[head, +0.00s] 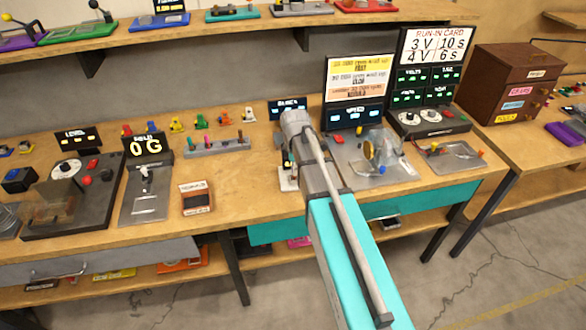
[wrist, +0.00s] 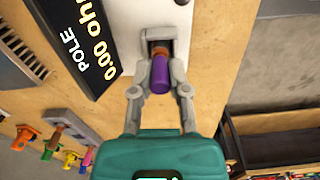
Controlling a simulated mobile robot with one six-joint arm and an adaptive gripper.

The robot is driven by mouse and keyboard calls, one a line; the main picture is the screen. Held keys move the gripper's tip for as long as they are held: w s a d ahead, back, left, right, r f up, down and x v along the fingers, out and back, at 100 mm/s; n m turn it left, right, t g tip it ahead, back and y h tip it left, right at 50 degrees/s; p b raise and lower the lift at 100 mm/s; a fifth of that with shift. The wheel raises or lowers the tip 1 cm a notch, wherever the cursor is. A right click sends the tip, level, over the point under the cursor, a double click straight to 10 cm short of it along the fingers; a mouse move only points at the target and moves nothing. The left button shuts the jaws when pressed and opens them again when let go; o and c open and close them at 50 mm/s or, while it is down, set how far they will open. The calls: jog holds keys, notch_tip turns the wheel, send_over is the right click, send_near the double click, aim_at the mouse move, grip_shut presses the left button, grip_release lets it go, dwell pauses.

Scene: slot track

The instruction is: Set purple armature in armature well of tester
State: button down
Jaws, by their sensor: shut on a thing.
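In the wrist view my gripper (wrist: 160,80) is shut on the purple armature (wrist: 160,72), with a finger on each side of it. The armature's copper-coloured end points at the grey-rimmed armature well (wrist: 161,33) of the tester. That end overlaps the well opening in this view; I cannot tell how deep it sits or whether it touches. The tester has a white body (wrist: 127,12) and a black display (wrist: 85,45) reading POLE and 0.00 ohm. In the head view my arm hides the gripper and armature; part of the tester's white base (head: 288,184) shows.
In the head view a grey rack (head: 216,147) with colourful pegs stands left of my arm, and several small coloured parts stand behind it. A machine with a clear guard (head: 372,160) stands right of my arm. Bare bench (head: 245,190) lies to the left.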

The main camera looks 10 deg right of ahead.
jog(key=c, duration=0.5)
grip_release()
jog(key=shift+c, duration=0.2)
jog(key=shift+r, duration=0.1)
